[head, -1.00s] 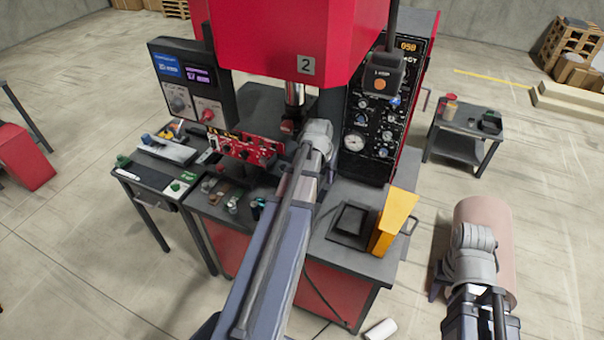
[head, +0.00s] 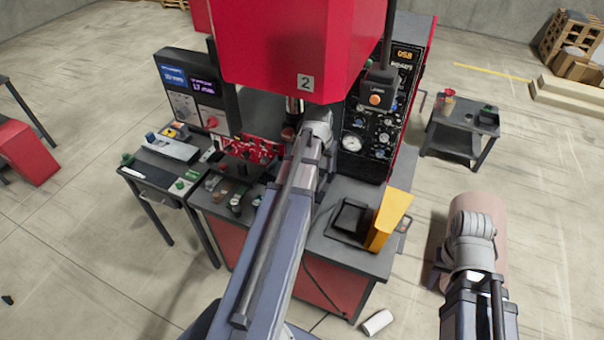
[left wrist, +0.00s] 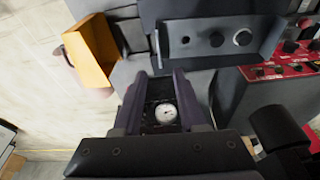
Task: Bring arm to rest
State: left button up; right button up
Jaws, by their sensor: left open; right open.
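My left arm reaches from the bottom centre of the head view up to the red press (head: 290,50), with its grey wrist joint below the press head. The left gripper is hidden there behind my arm. In the left wrist view the left gripper (left wrist: 163,100) has its two dark purple fingers apart, with nothing held between them. A round white gauge (left wrist: 166,113) shows in the gap, beyond the fingers. My right arm is at the lower right of the head view, its grey wrist joint in front of a pale pink cylinder. Its gripper is not visible.
A yellow-orange block (head: 390,220) stands at the bench's right edge, beside a black tray (head: 351,222). A black gauge panel (head: 372,130) is right of my left wrist; a red control panel (head: 250,148) is left. A white roll (head: 377,322) lies on the floor.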

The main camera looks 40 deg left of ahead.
pick_arm(q)
jog(key=s+d+f+m+g+b, duration=0.1)
jog(key=s+d+f+b, duration=0.4)
jog(key=d, duration=0.5)
jog(key=s+d+f+m+g+b, duration=0.1)
jog(key=s+d+f+m+b, duration=0.2)
jog(key=d+f+b, duration=0.6)
jog(key=s+d+f+m+g+b, duration=0.1)
jog(key=s+d+f+b, duration=0.5)
jog(key=d, duration=0.7)
jog(key=shift+s+d+f+m+y+b, duration=0.2)
jog(key=shift+s+f+m+y+b, duration=0.2)
jog(key=shift+s+f, duration=0.3)
